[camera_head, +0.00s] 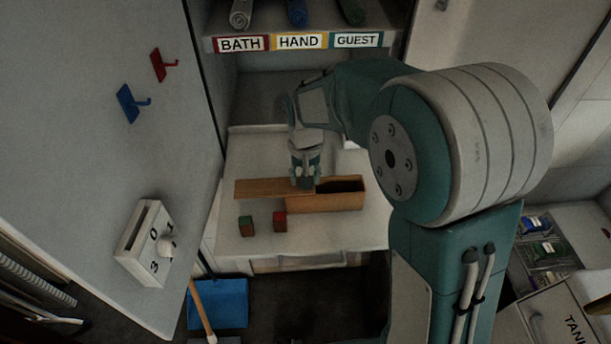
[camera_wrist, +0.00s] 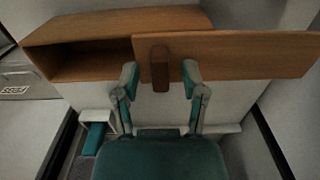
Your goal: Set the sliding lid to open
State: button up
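A wooden box (camera_head: 325,204) stands on the white counter. Its wooden sliding lid (camera_head: 262,188) is slid far to the left in the head view and juts past the box's end. The box's right part is uncovered, showing a dark hollow. In the wrist view the hollow of the box (camera_wrist: 95,66) is at left and the lid (camera_wrist: 245,55) reaches right. A dark brown handle block (camera_wrist: 160,68) on the lid sits between my fingertips. My gripper (camera_wrist: 160,78) is open, with a gap visible on each side of the handle; it also shows above the lid in the head view (camera_head: 306,181).
A green block (camera_head: 246,226) and a red block (camera_head: 280,221) lie on the counter in front of the box. A shelf with towel labels (camera_head: 298,41) is above the back. A wall panel with hooks and a dial (camera_head: 165,246) stands at left.

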notch_tip(320, 180, up, 12)
dwell(0.7)
jog(key=s+d+t, duration=0.2)
jog(key=s+d, duration=0.1)
jog(key=s, duration=0.4)
jog(key=s+d+r+t, duration=0.1)
jog(key=s+d, duration=0.3)
jog(key=s, duration=0.3)
jog(key=s+d+t, duration=0.2)
jog(key=s+d, duration=0.2)
jog(key=s, duration=0.3)
jog(key=shift+d+r+t, duration=0.25)
jog(key=shift+r+t, duration=0.05)
jog(key=shift+r, duration=0.1)
